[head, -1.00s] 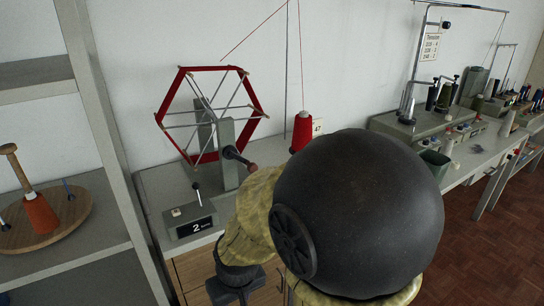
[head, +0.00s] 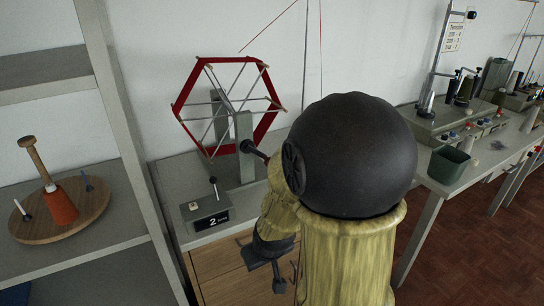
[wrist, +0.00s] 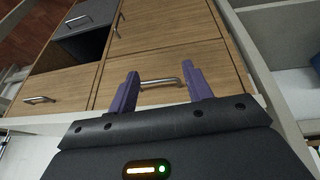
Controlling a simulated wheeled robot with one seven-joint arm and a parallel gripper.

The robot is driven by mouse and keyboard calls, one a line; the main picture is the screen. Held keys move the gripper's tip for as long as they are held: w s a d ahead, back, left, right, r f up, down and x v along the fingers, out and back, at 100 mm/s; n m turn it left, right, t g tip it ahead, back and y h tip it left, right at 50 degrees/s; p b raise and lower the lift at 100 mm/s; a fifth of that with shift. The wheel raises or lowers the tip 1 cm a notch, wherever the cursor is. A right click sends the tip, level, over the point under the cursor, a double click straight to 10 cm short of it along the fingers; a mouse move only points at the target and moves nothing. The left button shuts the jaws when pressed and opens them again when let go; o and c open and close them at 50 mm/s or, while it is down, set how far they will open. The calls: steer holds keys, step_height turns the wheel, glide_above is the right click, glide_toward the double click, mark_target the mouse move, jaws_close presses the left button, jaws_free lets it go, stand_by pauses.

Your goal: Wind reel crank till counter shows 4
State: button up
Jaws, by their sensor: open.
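The red six-sided reel (head: 228,105) stands on the grey bench top by the wall, held on a grey post (head: 243,150). Its crank (head: 254,149) sticks out from the post toward my arm, and its outer end is hidden behind my arm. The counter box (head: 209,218) stands in front of the reel and shows 2. My gripper (head: 277,277) hangs low in front of the bench drawers, below the crank and apart from it. In the wrist view my gripper (wrist: 157,85) has its two purple fingers apart with nothing between them, facing the wooden drawer fronts (wrist: 160,60).
Grey shelves (head: 85,262) stand close on the left, with a round wooden board (head: 88,222) carrying an orange cone (head: 60,205). A second bench with a green bin (head: 447,166) and thread stands is on the right. Brown floor (head: 470,240) is free at the lower right.

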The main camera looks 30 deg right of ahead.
steer(key=w+d+r+n+t+y+p, duration=0.1)
steer(key=w+d+r+t+p, duration=0.1)
steer(key=w+d+t+p, duration=0.45)
steer(key=s+d+r+m+t+y+p, duration=0.1)
steer(key=d+r+m+t+p, duration=0.1)
steer(key=d+r+t, duration=0.5)
step_height(320, 180, up, 3)
steer(key=shift+s+d+f+p, duration=0.1)
steer(key=shift+s+d+p, duration=0.25)
steer(key=shift+p, duration=0.55)
steer(key=shift+w, duration=0.1)
steer(key=b, duration=0.4)
glide_toward(258, 154)
steer(key=w, duration=0.2)
steer(key=w+d, duration=0.1)
steer(key=w, duration=0.1)
steer(key=w+d+f, duration=0.1)
steer(key=w, duration=0.1)
steer(key=shift+w, duration=0.35)
